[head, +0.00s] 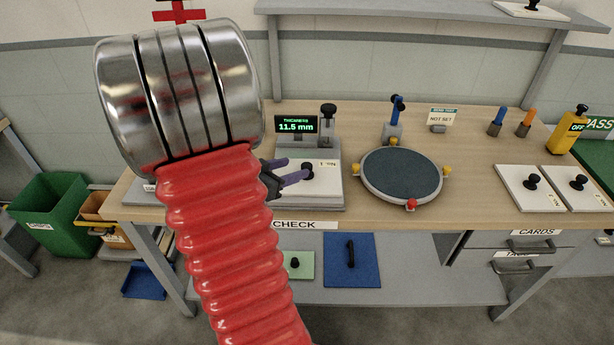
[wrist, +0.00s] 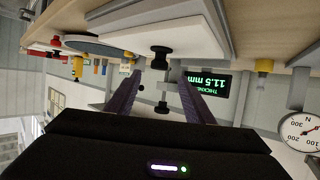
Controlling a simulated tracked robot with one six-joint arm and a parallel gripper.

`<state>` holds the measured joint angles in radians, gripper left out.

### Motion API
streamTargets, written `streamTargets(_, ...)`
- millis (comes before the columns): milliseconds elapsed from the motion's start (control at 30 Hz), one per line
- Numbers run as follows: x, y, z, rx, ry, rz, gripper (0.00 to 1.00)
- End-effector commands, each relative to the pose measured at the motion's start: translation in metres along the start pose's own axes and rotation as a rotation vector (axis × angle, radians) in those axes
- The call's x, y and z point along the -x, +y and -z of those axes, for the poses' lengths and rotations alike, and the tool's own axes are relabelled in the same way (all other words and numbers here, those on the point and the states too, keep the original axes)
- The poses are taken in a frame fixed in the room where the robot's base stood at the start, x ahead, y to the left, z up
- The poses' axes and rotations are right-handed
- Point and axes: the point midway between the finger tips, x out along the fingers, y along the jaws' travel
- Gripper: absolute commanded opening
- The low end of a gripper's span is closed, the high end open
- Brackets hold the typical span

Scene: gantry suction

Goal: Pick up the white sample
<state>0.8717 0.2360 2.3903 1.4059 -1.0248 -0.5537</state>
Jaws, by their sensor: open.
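The white sample (head: 322,190) is a flat white plate with a black knob and a small printed label. It lies on the thickness gauge (head: 336,207), whose display reads 11.5 mm. My gripper (head: 296,171) has purple fingers and is open at the left of the knob, partly behind my red arm. In the wrist view, which is upside down, my open fingers (wrist: 160,74) point at the black knob (wrist: 160,54), with the white plate (wrist: 145,38) beyond. The knob lies about between the fingertips; I cannot tell whether they touch it.
A round dark plate (head: 400,174) with yellow and red knobs stands right of the gauge. Two more white plates, a left one (head: 522,188) and a right one (head: 577,188), lie at the bench's right. Gauge posts (head: 328,125) rise behind the sample. Bench (head: 470,212) front is clear.

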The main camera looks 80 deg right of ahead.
Motion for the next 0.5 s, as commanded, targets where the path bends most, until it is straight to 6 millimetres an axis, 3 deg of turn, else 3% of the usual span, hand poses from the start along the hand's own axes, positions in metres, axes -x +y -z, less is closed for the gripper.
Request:
streamTargets(200, -0.022, 0.001, 0.000, 0.000, 0.000, -0.002, 0.48)
streamTargets(500, -0.024, 0.000, 0.000, 0.000, 0.000, 0.000, 0.48)
